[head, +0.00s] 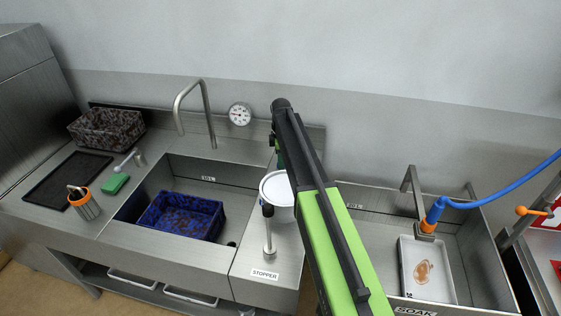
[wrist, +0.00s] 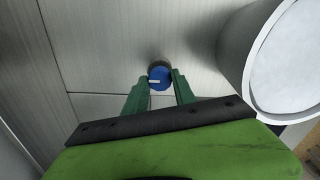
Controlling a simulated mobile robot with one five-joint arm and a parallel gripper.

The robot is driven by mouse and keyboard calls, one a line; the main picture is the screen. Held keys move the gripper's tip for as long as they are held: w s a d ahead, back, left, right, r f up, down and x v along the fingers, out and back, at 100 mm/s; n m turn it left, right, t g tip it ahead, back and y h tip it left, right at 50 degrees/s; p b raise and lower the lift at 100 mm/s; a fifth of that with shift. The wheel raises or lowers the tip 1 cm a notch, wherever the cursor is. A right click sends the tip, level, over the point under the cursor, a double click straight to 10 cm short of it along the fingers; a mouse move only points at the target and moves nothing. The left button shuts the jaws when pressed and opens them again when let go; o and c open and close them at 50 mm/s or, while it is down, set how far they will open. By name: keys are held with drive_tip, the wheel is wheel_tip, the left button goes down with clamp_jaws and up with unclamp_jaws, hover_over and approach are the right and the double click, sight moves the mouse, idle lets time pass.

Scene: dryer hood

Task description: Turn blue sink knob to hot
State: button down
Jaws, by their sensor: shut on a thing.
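The blue sink knob (wrist: 160,77) shows in the wrist view on the steel panel, with a dark ring around its base and a pale mark on its face. My gripper (wrist: 159,84) has its two green fingers on either side of the knob and is shut on it. In the head view my green and black arm reaches toward the steel back panel between the two basins. The knob is hidden behind the arm there, and only a bit of green finger (head: 280,158) shows.
A white round container (head: 277,190) stands close to the right of my gripper in the wrist view. The stopper lever (head: 269,232) rises in front of it. A steel faucet (head: 207,112) and a dial gauge (head: 239,114) are to the left. A blue crate (head: 180,215) sits in the left basin.

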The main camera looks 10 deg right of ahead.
drive_tip(key=shift+w, duration=0.1)
drive_tip(key=c, duration=1)
unclamp_jaws()
drive_tip(key=shift+c, duration=0.2)
wheel_tip(320, 180, up, 18)
drive_tip(key=p, duration=1.7)
drive_tip(key=shift+f, duration=0.25)
drive_tip(key=shift+f, duration=0.15)
